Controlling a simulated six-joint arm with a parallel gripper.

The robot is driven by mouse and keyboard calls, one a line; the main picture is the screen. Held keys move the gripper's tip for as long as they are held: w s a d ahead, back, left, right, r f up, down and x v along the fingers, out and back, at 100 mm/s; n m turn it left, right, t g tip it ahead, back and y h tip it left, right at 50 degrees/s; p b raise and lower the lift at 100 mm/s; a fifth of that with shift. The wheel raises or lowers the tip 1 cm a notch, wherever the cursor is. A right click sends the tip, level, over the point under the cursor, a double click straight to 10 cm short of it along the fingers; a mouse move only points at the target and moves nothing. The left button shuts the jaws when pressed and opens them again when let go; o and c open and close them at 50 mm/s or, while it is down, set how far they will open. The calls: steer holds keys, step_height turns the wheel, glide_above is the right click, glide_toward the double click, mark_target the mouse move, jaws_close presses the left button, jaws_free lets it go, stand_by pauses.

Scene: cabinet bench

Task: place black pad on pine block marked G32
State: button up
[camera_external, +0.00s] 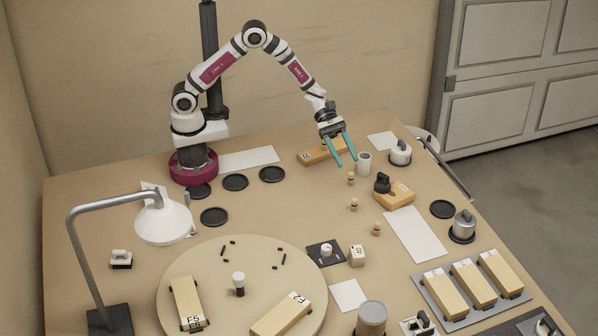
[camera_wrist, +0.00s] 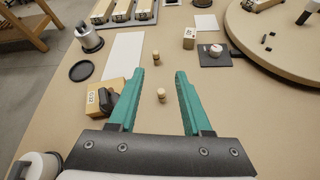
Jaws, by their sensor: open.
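My gripper (camera_external: 346,162) has teal fingers spread apart and empty, above the back of the table; they also show in the wrist view (camera_wrist: 160,73). Several flat round black pads lie on the table: three in a row near my base, such as the right one (camera_external: 272,174), one in front of them (camera_external: 214,216), and one at the right (camera_external: 442,209). A pine block (camera_external: 400,197) right of the gripper carries a dark knobbed object (camera_external: 382,184). Its label (camera_wrist: 91,97) is too small to read surely. Another pine block (camera_external: 318,155) lies behind the fingers. I cannot tell which is G32.
Small wooden pegs (camera_external: 354,204) stand in front. A turntable (camera_external: 225,257) bears two pine blocks, and a grey tray (camera_external: 455,318) holds three more. A lamp (camera_external: 163,222) stands left. White sheets (camera_external: 415,235) lie flat.

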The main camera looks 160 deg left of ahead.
steer(key=w+d+r+m+g+h, duration=0.25)
steer(key=d+m, duration=0.45)
steer(key=d, duration=0.5)
steer(key=w+d+r+m+g+h, duration=0.2)
steer(key=w+d+r+m+h, duration=0.15)
steer(key=d+m, duration=0.6)
steer(key=s+d+r+m+g, duration=0.1)
steer(key=s+d+m+g, duration=0.3)
steer(key=s+d+m, duration=0.4)
steer(key=s+d+r+m+g, duration=0.1)
steer(key=s+d+m+g, duration=0.35)
steer(key=d, duration=0.65)
steer(key=s+a+m+y, duration=0.3)
steer(key=s+m+y, duration=0.3)
steer(key=s+m, duration=0.4)
steer(key=shift+s+f+m+y, duration=0.15)
steer(key=shift+s+m+y, duration=0.15)
steer(key=shift+m, duration=0.4)
steer(key=shift+w, duration=0.1)
steer(key=shift+o, duration=0.5)
